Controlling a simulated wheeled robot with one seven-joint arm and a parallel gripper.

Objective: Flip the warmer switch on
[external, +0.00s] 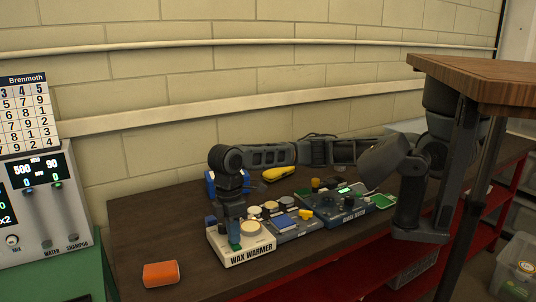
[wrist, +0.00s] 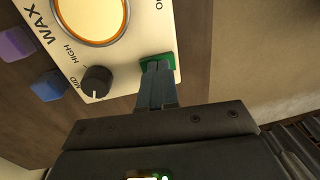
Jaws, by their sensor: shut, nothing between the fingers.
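The wax warmer (external: 252,254) is a cream box labelled WAX WARMER at the front of the bench. Its cream top fills the upper left of the wrist view (wrist: 145,35), with a round amber pot (wrist: 90,18) and a black dial (wrist: 96,82) marked MID and HIGH. A green switch (wrist: 172,60) sits at the panel's corner. My gripper (external: 234,234) points down over that corner, shut and empty. In the wrist view its fingertips (wrist: 157,68) overlap the green switch and hide part of it. I cannot tell whether they touch it, or which way the switch is set.
An orange cylinder (external: 160,274) lies left of the warmer. Blue devices (external: 345,214) with knobs stand close to its right. A dispenser panel (external: 38,205) stands at the left.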

